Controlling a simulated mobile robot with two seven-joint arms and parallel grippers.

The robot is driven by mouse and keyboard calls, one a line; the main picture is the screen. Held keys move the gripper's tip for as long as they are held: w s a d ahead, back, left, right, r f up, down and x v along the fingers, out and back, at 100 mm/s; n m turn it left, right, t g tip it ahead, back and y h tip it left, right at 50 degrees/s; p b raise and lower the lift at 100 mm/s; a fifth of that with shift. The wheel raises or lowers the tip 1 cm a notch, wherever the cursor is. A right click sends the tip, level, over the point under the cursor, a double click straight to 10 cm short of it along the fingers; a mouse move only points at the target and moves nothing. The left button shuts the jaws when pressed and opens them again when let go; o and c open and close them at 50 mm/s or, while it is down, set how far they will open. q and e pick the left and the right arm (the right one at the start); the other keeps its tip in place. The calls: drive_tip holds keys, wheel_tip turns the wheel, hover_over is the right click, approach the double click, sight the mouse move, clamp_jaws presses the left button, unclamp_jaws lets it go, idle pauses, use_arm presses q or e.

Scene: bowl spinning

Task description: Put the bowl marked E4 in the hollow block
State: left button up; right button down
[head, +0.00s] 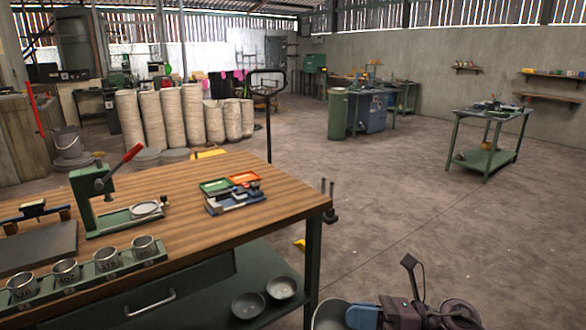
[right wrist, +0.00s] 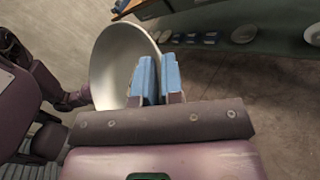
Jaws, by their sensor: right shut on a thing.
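My right gripper (head: 363,316) is at the bottom of the head view, in front of the bench and to its right. It is shut on the rim of a grey metal bowl (head: 328,316). In the right wrist view the two blue fingers (right wrist: 158,78) are close together at the edge of this bowl (right wrist: 112,62), which hangs tilted to their left. No E4 mark can be read on it. A dark flat block (head: 38,249) lies at the left of the bench top; I cannot tell whether it is hollow. My left gripper is not in view.
The wooden bench (head: 200,235) carries a green press (head: 92,200), a green rack with several metal cups (head: 105,262) and small colored trays (head: 233,192). Two bowls (head: 248,305) (head: 282,288) lie on its lower shelf.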

drive_tip(key=s+d+f+m+t+h, duration=0.1)
drive_tip(key=s+d+m+t+h, duration=0.1)
drive_tip(key=d+m+t+h, duration=0.6)
drive_tip(key=s+d+f+m+t+h, duration=0.2)
drive_tip(key=d+m+t+h, duration=0.5)
drive_tip(key=d+h, duration=0.3)
drive_tip(key=a+m, duration=0.1)
drive_tip(key=a, duration=0.7)
drive_tip(key=shift+w+a, duration=0.25)
drive_tip(key=shift+a, duration=0.05)
idle(0.6)
